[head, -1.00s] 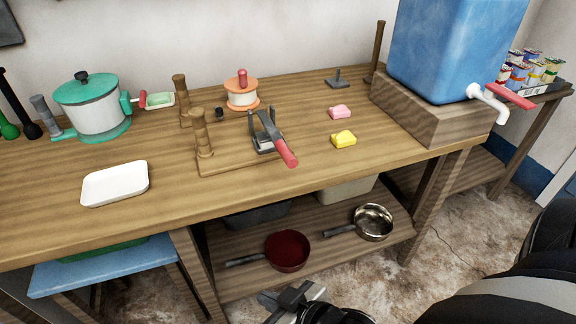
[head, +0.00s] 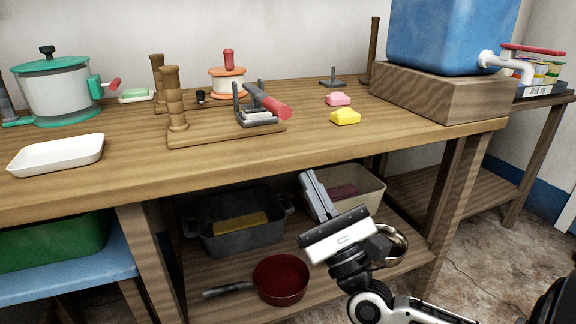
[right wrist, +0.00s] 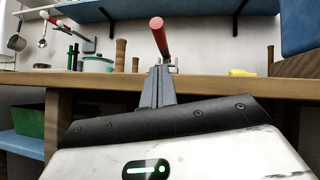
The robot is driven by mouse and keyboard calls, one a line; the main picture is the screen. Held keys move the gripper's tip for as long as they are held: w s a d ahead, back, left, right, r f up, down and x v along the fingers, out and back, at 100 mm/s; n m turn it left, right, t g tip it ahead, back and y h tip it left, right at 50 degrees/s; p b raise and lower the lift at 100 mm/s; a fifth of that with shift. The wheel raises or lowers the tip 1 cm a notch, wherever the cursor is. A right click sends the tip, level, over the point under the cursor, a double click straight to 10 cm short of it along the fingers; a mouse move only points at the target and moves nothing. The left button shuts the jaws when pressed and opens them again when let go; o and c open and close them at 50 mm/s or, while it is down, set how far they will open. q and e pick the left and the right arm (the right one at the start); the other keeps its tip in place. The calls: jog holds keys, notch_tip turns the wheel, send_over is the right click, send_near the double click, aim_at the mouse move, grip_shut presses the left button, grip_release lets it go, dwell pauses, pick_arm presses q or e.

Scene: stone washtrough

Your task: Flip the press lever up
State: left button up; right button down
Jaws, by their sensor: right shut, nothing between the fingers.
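The press (head: 257,117) stands on the wooden table, a small dark metal frame on a wooden base with posts at its left. Its lever (head: 268,101) has a red grip and slopes down toward the table's front edge. In the right wrist view the red lever grip (right wrist: 160,38) points toward the camera, beyond and above my fingers. My right gripper (head: 309,178) is in front of the table, below the tabletop edge and apart from the lever. Its fingers are together and empty; they also show in the right wrist view (right wrist: 159,75). My left gripper is not in view.
A yellow soap (head: 345,117) and a pink soap (head: 338,99) lie right of the press. A blue tank (head: 450,35) with a tap stands further right. The tabletop edge (head: 330,158) lies between my right gripper and the press. A red pan (head: 281,279) sits on the lower shelf.

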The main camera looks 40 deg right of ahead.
jog(key=shift+d+r+m, duration=0.1)
jog(key=shift+d+m, duration=0.05)
jog(key=shift+m, duration=0.15)
pick_arm(q)
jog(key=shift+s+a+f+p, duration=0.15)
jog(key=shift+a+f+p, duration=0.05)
jog(key=shift+p, duration=0.65)
pick_arm(e)
jog(key=x, duration=1)
jog(key=shift+r, duration=0.1)
